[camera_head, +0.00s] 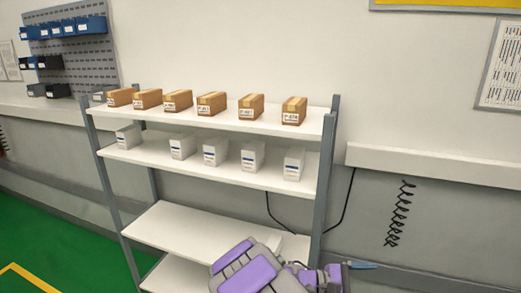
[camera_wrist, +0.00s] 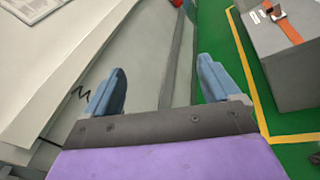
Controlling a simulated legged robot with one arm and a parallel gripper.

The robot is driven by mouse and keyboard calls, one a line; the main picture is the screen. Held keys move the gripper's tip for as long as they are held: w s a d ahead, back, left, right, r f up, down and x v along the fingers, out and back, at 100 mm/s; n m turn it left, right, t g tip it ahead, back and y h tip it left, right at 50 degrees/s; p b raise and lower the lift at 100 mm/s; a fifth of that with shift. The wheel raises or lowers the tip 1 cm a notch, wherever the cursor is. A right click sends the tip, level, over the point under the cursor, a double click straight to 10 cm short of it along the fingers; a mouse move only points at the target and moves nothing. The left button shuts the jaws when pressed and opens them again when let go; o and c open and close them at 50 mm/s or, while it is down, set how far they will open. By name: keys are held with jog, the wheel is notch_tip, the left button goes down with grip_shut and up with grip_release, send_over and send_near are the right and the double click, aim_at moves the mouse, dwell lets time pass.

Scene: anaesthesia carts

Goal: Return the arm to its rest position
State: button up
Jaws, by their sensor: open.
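My gripper (camera_wrist: 162,88) shows in the wrist view with its two blue fingers wide apart and nothing between them. In the head view my purple and grey arm is at the bottom, in front of the shelf's lower right part. There the blue tip of my gripper (camera_head: 362,265) points to the right, just beyond the shelf's right post. The arm looks folded, with its purple links close together. Some of the arm is cut off by the bottom edge.
A white shelf rack (camera_head: 190,232) stands ahead, with several brown boxes (camera_head: 294,111) on top and several white boxes (camera_head: 294,164) below. A wall ledge (camera_head: 430,165) runs to the right. A grey case (camera_wrist: 280,60) with an orange strap stands on the green floor (camera_wrist: 212,35).

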jog(key=s+r+m+g+y, duration=0.15)
jog(key=s+m+y, duration=0.25)
jog(key=s, duration=0.5)
jog(key=s+r+m+g+y, duration=0.1)
jog(key=s+m+g+y, duration=0.25)
jog(key=s, duration=0.55)
jog(key=s+a+m+t+y, duration=0.3)
jog(key=s+a+t+y, duration=0.1)
jog(key=s+a+y, duration=0.6)
jog(key=s+a, duration=0.1)
jog(key=a, duration=0.2)
jog(key=shift+s+a+m, duration=0.15)
jog(key=shift+s+m, duration=0.15)
jog(key=shift+m, duration=0.05)
